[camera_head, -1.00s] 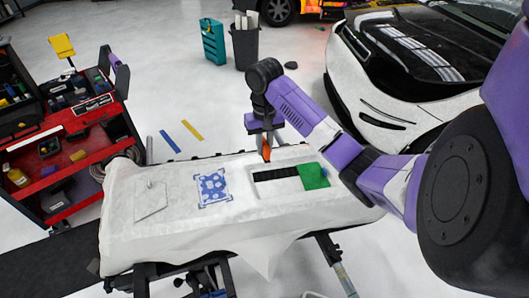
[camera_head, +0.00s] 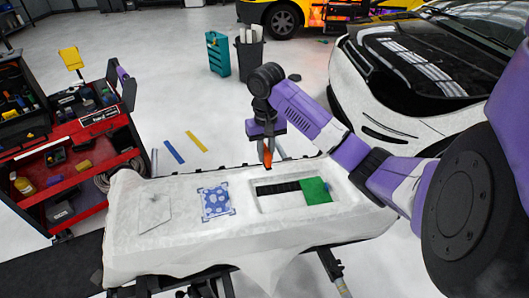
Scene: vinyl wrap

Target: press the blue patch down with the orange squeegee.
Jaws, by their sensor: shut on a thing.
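The blue patch (camera_head: 216,202) has a white pattern and lies on the left-middle part of the white covered panel (camera_head: 180,250). The orange squeegee (camera_head: 267,153) is held upright in my gripper (camera_head: 267,142), which is shut on it. The squeegee is to the right of the patch and farther back, by the panel's far edge, and looks clear of the patch. My gripper hides the squeegee's upper part. Whether its lower end touches the panel cannot be told.
A green piece (camera_head: 315,190) lies by a dark recessed slot (camera_head: 278,188) right of the patch. A thin square sheet (camera_head: 155,214) lies left. A red tool cart (camera_head: 75,165) stands left, a white car (camera_head: 390,120) right. Blue and yellow strips lie on the floor behind.

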